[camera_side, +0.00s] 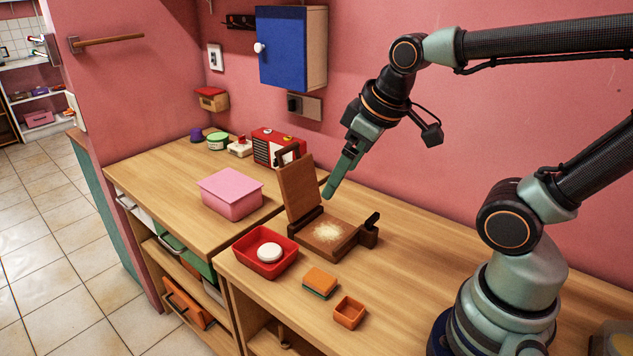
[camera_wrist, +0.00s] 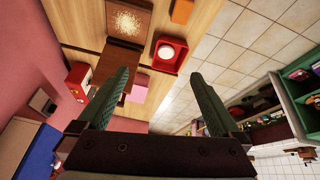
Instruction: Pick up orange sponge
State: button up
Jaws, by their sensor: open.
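The orange sponge (camera_side: 321,279) lies on the wooden counter in the side view, between the red tray and a small orange box. It has an orange top over a green layer. In the wrist view an orange block at the top edge, likely the sponge (camera_wrist: 182,11), is partly cut off. My gripper (camera_side: 329,192) is above the back of the counter, behind and well above the sponge. In the wrist view its two fingers (camera_wrist: 160,76) are wide apart with nothing held between them.
A red tray (camera_side: 247,256) with a white round item stands left of the sponge. A small orange box (camera_side: 349,312) is to its right. An open wooden box (camera_side: 309,241) with pale crumbs and a raised lid is behind. A pink container (camera_side: 230,204) stands farther left.

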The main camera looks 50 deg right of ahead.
notch_tip(320, 180, down, 4)
jog(key=w+n+g, duration=0.2)
jog(key=n, duration=0.5)
jog(key=n+g, duration=0.3)
jog(key=n, duration=0.6)
send_over(320, 278)
jog(key=d, duration=0.1)
jog(key=f, duration=1.3)
jog(key=shift+w+f, duration=0.2)
jog(key=shift+f, duration=0.1)
jog(key=shift+s+a+f, duration=0.1)
jog(key=shift+a+f, duration=0.05)
jog(key=shift+f, duration=0.7)
jog(key=shift+a+f, duration=0.2)
jog(key=shift+f, duration=0.65)
jog(key=shift+s+a+f, duration=0.1)
jog(key=shift+a+f, duration=0.05)
jog(key=shift+f, duration=0.7)
jog(key=c, duration=1.2)
